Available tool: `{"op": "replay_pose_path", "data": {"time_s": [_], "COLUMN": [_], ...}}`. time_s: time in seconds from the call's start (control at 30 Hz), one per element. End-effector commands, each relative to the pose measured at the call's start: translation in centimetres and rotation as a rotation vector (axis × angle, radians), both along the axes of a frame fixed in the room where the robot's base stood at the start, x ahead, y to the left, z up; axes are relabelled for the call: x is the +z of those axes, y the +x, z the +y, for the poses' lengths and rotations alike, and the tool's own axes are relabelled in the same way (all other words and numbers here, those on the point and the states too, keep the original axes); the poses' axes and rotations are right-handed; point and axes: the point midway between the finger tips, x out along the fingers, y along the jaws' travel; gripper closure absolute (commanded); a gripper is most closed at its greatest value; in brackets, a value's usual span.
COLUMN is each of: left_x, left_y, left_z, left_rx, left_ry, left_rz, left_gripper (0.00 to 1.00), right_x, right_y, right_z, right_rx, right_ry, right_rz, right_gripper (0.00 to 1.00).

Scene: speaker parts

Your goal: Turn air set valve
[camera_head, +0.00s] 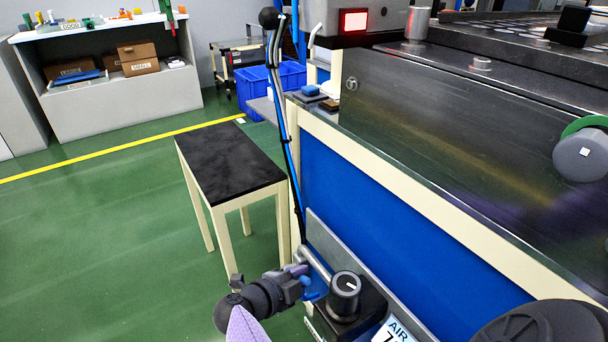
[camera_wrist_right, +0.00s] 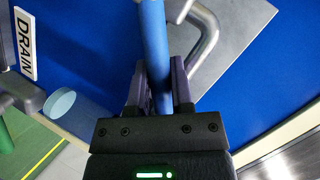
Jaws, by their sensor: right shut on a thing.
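My right gripper (camera_head: 303,280) reaches in from the bottom of the head view to the pipework at the near corner of the blue-sided machine. In the right wrist view its two dark fingers (camera_wrist_right: 157,88) are shut on a blue bar-shaped handle (camera_wrist_right: 153,40). The blue handle shows only in small part in the head view (camera_head: 311,295). A bent metal pipe (camera_wrist_right: 205,45) runs just beside the fingers. A black knob (camera_head: 345,284) with a white mark stands right of the gripper, by a partly cut-off AIR label (camera_head: 394,331). My left gripper is out of view.
A DRAIN label (camera_wrist_right: 25,44) and a light-blue round part (camera_wrist_right: 62,102) lie left of the gripper. The machine's blue panel (camera_head: 385,230) is close on the right. A black-topped table (camera_head: 230,160) stands beyond; green floor (camera_head: 100,240) is clear at left.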

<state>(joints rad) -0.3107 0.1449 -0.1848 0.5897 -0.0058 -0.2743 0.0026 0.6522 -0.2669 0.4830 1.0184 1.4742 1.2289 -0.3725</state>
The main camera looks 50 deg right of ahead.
Motion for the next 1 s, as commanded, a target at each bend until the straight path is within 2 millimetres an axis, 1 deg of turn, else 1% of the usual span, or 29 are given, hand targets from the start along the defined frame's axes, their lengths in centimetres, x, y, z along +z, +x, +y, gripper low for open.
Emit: {"op": "replay_pose_path", "data": {"time_s": [0.17, 0.2, 0.27, 0.3, 0.33, 0.37, 0.6, 0.67, 0.77, 0.9, 1.0], "left_x": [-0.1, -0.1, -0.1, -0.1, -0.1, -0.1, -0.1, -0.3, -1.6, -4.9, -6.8], "left_y": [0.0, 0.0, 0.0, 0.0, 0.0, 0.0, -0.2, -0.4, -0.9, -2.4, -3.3], "left_z": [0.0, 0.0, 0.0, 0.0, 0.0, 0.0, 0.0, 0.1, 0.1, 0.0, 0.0], "left_rx": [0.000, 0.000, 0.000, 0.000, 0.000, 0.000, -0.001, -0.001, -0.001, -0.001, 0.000], "left_ry": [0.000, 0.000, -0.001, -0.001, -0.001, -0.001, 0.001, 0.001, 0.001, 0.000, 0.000], "left_rz": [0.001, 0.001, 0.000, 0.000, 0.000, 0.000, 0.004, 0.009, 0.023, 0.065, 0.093], "left_gripper": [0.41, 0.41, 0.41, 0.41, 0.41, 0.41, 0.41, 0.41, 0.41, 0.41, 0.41], "right_x": [-0.1, -0.1, -0.1, -0.1, -0.1, -0.1, -0.1, -0.5, -1.8, -4.2, -5.1], "right_y": [0.0, 0.0, 0.0, 0.0, 0.0, 0.0, 0.0, -0.2, -0.7, -1.3, -1.5], "right_z": [0.0, 0.0, 0.0, 0.0, 0.0, 0.0, 0.0, 0.0, 0.0, 0.2, 0.2], "right_rx": [0.001, 0.001, 0.001, 0.001, 0.001, 0.001, -0.001, 0.000, -0.001, 0.001, 0.002], "right_ry": [-0.001, -0.001, -0.001, -0.001, -0.001, -0.001, -0.003, -0.009, -0.038, -0.092, -0.122], "right_rz": [-0.003, -0.003, -0.004, -0.004, -0.004, -0.004, -0.006, -0.024, -0.121, -0.349, -0.483], "right_gripper": [1.00, 0.66, 0.54, 0.45, 0.39, 0.37, 0.37, 0.37, 0.37, 0.37, 0.37]}}
